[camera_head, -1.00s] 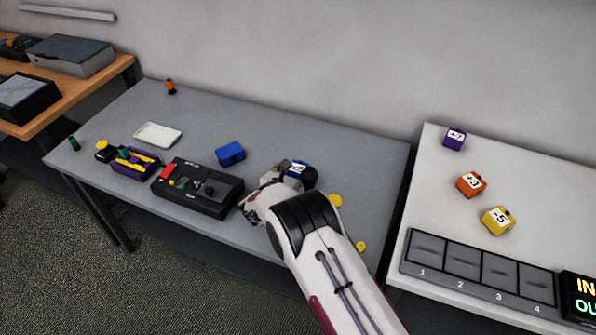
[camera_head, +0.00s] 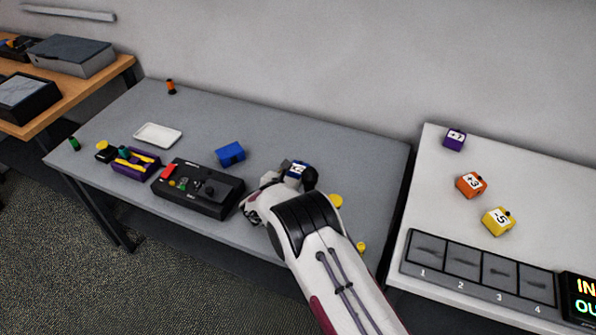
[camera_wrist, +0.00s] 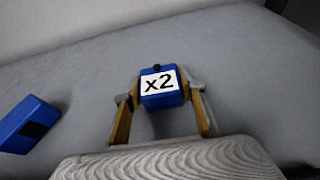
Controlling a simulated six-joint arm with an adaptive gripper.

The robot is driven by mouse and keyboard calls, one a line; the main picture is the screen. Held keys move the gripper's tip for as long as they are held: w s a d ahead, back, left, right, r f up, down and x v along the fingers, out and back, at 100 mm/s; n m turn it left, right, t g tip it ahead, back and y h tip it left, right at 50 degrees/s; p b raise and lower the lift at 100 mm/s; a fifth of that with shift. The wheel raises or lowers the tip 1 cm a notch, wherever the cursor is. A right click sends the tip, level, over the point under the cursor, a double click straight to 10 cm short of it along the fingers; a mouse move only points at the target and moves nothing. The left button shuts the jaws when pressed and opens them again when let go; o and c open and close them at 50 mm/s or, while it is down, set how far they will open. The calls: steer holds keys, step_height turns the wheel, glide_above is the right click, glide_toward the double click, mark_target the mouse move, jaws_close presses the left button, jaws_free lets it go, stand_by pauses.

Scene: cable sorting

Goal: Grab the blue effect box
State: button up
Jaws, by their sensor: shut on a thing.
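The blue effect box (camera_wrist: 162,100) has a white label reading "x2" and a small black knob on top. In the wrist view it sits between the two fingers of my gripper (camera_wrist: 163,99), with a finger against each side. In the head view the blue box (camera_head: 299,167) shows just beyond my gripper (camera_head: 296,175), which partly hides it. My gripper is shut on it. Whether the box is clear of the table is hard to tell.
A black control panel (camera_head: 198,189) stands nearby. The white table to the right holds purple (camera_head: 454,139), orange (camera_head: 471,184) and yellow (camera_head: 498,221) boxes and a numbered slot tray (camera_head: 480,272).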

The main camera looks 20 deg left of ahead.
mark_target(298, 168)
steer(key=shift+r, duration=0.15)
steer(key=shift+r, duration=4.85)
